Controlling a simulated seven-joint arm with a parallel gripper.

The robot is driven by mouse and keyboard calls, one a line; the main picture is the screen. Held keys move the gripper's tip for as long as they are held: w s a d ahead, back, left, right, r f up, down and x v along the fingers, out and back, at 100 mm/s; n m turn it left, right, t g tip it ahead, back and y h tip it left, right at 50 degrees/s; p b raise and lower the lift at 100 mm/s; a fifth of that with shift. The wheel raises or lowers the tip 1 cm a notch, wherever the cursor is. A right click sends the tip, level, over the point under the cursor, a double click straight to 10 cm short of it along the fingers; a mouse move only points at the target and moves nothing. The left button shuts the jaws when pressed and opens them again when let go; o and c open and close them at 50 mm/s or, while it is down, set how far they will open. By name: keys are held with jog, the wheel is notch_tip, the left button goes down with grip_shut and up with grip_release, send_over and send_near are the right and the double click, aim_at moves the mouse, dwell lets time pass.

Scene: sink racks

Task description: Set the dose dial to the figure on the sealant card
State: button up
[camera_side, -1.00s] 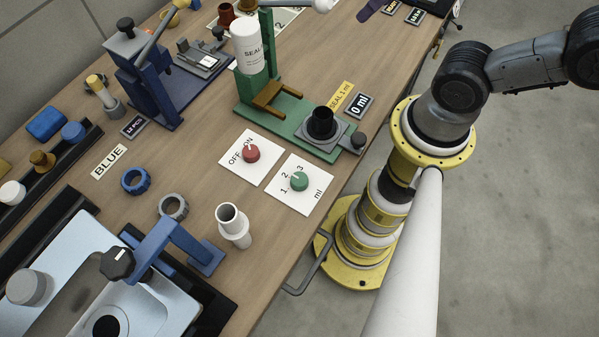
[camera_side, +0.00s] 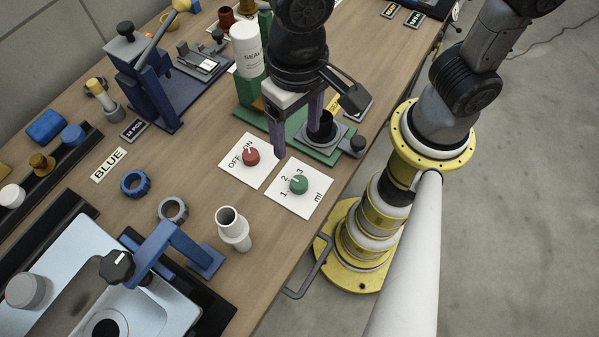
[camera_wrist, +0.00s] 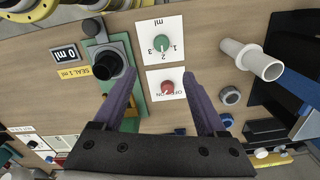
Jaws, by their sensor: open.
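The green dose dial (camera_side: 298,184) sits on a white plate marked 1, 2, 3 and ml; it also shows at the top of the wrist view (camera_wrist: 160,44). I cannot tell exactly which figure its pointer faces. The yellow sealant card (camera_wrist: 72,72) reads "SEAL 1 ml"; in the side view my gripper partly hides it (camera_side: 334,104). My gripper (camera_side: 294,143), with purple fingers, is open and empty. It is above the bench by the green stand, behind the dial and apart from it. The wrist view shows its spread fingers (camera_wrist: 160,77).
A red OFF/ON knob (camera_side: 251,156) is close beside the dial. A small display (camera_wrist: 66,53) reads 0 ml. The green stand (camera_side: 243,92) holds a white SEAL bottle (camera_side: 246,47) and a black cup (camera_side: 321,126). A white pipe fitting (camera_side: 232,230) stands in front.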

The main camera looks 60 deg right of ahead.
aim_at(300, 182)
jog(key=f, duration=1.4)
jog(key=shift+s+a, duration=0.25)
jog(key=shift+s, duration=0.15)
grip_shut()
